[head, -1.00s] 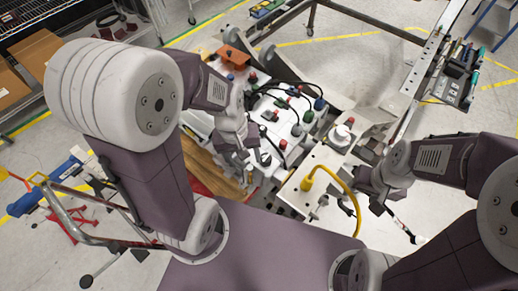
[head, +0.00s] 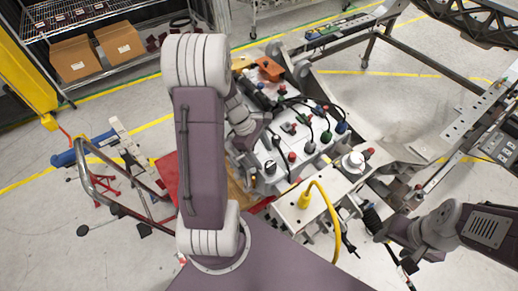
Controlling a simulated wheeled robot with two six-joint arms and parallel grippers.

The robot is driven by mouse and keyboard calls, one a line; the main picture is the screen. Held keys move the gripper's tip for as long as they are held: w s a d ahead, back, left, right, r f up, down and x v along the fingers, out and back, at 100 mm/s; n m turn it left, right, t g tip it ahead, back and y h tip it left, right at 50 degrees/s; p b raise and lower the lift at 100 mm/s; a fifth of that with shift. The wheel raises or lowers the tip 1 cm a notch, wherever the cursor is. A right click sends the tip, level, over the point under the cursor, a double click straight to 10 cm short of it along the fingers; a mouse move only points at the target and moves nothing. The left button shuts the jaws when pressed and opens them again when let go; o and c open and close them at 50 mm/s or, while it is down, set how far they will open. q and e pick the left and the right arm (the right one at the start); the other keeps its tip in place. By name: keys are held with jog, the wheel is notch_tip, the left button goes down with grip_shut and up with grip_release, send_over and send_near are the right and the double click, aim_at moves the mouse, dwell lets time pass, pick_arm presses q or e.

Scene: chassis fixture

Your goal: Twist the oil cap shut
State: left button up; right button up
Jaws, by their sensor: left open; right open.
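A white chassis block (head: 255,183) with several coloured caps and black hoses is in the middle of the head view. I cannot tell for certain which cap is the oil cap; a small dark-topped round cap (head: 270,167) sits near the block's front edge. A red cap (head: 292,157) is just right of it. My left gripper (head: 262,146) is open above the block, close behind the dark-topped cap; its fingertips are partly hidden and I cannot tell whether they touch anything. My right gripper (head: 398,250) is open and low at the right, apart from the block.
A yellow hose (head: 330,205) loops over the pale front box (head: 295,212). A white round reservoir (head: 353,162) stands behind that box. A metal frame rail (head: 470,130) runs along the right. A bent metal tube rail (head: 110,208) is at the left.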

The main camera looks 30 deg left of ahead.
aim_at(268, 163)
pick_arm(q)
jog(key=x, duration=0.5)
jog(key=shift+a+f+b, duration=0.15)
jog(key=shift+f+b, duration=0.2)
jog(key=shift+f, duration=0.1)
jog(key=shift+w+d+f, duration=0.1)
jog(key=shift+d+f, duration=0.05)
jog(key=shift+d, duration=0.1)
jog(key=shift+c, duration=0.3)
grip_shut()
jog(key=shift+m+g+p, duration=0.3)
jog(key=shift+m+p, duration=0.4)
jog(key=shift+m, duration=0.3)
jog(key=shift+w+a+m+g+p, duration=0.15)
jog(key=shift+m+g+p, duration=0.25)
jog(key=shift+m, duration=0.7)
